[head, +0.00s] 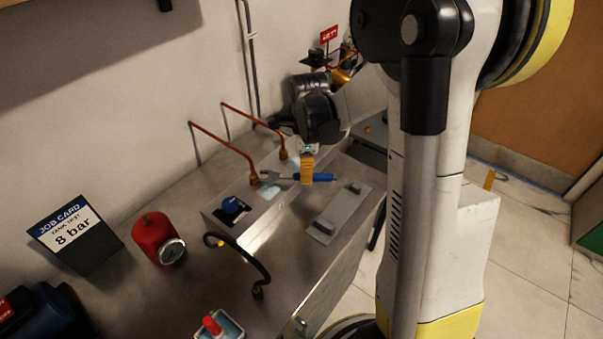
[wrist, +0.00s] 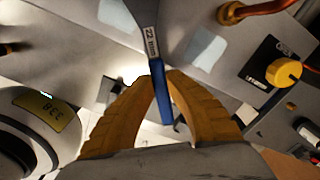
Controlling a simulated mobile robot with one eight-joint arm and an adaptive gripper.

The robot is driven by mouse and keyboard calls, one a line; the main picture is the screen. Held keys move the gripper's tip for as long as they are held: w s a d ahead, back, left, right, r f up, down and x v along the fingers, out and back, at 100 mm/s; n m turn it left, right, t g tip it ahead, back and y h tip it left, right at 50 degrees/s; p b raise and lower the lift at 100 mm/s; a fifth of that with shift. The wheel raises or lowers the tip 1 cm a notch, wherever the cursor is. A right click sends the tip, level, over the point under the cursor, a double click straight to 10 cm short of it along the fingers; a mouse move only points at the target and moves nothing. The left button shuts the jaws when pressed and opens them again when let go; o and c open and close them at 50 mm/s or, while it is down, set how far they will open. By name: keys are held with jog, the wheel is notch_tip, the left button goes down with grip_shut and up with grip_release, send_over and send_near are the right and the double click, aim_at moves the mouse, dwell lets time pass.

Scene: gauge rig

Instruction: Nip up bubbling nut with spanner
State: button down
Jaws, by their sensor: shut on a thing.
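My gripper (head: 306,170) is shut on the blue handle of the spanner (head: 325,178), above the steel bench. In the wrist view the spanner's handle (wrist: 163,98) is between the orange fingers (wrist: 160,88), and its shank is marked 22 mm. The open end points left in the head view, close beside the brass nut (head: 254,178) at the foot of the nearer copper pipe. I cannot tell whether it is around the nut. A second brass nut (head: 283,154) is on the farther pipe. Pale patches lie near both nuts. No bubbles can be made out.
A raised plate with a grey block (head: 335,212) is right of the spanner.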

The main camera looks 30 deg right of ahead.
jog(key=shift+s+d, duration=0.3)
jog(key=shift+d, duration=0.2)
jog(key=shift+s+d, duration=0.3)
jog(key=shift+d, duration=0.2)
jog(key=shift+r+p, duration=1.65)
jog(key=shift+r, duration=0.65)
jog(key=shift+f, duration=0.1)
